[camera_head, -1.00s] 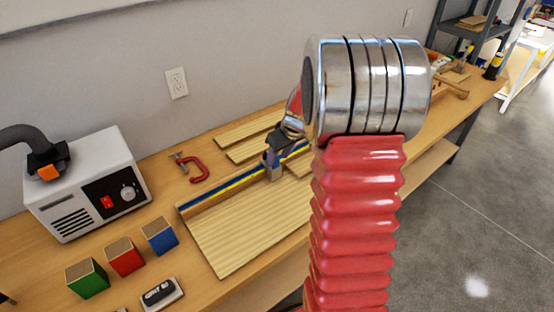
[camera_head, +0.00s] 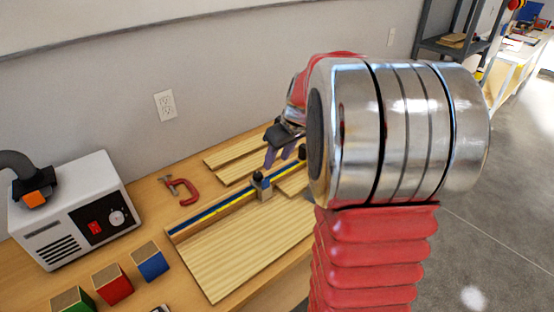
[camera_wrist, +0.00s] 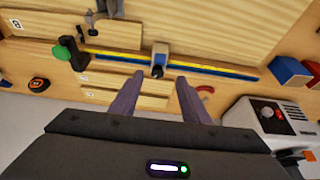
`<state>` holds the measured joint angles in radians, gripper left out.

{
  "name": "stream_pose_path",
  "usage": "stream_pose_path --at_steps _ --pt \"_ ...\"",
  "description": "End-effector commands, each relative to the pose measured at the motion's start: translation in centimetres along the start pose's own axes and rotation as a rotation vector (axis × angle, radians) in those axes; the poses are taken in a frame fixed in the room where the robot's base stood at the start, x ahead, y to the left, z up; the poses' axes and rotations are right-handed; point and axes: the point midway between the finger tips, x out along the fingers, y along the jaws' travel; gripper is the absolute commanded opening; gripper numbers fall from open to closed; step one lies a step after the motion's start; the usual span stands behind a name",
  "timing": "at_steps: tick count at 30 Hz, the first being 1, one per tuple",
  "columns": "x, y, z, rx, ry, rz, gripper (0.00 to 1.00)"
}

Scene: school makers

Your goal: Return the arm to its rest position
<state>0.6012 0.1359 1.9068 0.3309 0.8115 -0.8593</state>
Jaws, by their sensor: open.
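My gripper (camera_head: 284,156) hangs over the workbench in the head view, partly hidden behind my own arm. In the wrist view both fingers of my gripper (camera_wrist: 160,90) are spread apart with nothing between them. Beyond the fingertips is a blue and yellow rail (camera_wrist: 215,70) with a small block-like slider (camera_wrist: 160,55) on it. The slider also shows in the head view (camera_head: 262,187), below and left of my fingertips and apart from them.
A white machine (camera_head: 75,205) with a hose stands at the left. A red clamp (camera_head: 183,190) and wooden boards (camera_head: 235,255) lie on the bench. The wall is close behind; floor (camera_head: 510,190) is open at right.

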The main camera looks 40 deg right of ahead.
Motion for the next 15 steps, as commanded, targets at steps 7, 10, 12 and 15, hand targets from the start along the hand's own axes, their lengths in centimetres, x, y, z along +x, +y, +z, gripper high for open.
stream_pose_path --at_steps 7,10,12,15 --pt "0.02 0.01 -0.01 0.000 0.000 0.000 0.42" --pt "0.03 0.02 0.00 0.000 0.000 0.000 0.42" --pt "0.03 0.02 0.00 0.006 0.000 0.000 0.42" --pt "0.03 0.01 0.02 0.035 -0.001 -0.001 0.42"
